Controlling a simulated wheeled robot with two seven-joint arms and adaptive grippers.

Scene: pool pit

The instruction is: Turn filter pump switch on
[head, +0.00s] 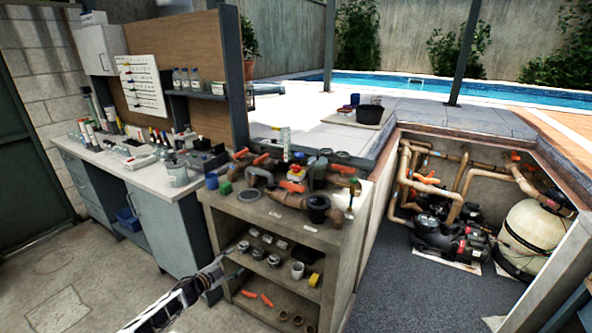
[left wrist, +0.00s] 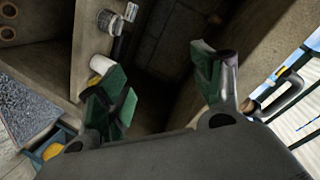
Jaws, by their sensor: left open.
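The black filter pump (head: 437,240) stands on the floor of the sunken pit at the right of the head view, beside the cream filter tank (head: 532,236). I cannot make out its switch in either view. My left gripper (head: 236,270) is in front of the shelf unit at the lower middle of the head view, well left of the pump. In the left wrist view its two green-padded fingers (left wrist: 165,88) are spread apart with nothing between them. My right gripper is in neither view.
A shelf unit (head: 225,213) crowded with pipe fittings stands between my left gripper and the pit. Copper-coloured pipes (head: 459,190) run above the pump. A workbench (head: 137,174) with bottles stands at the left. The floor (head: 60,285) at lower left is clear.

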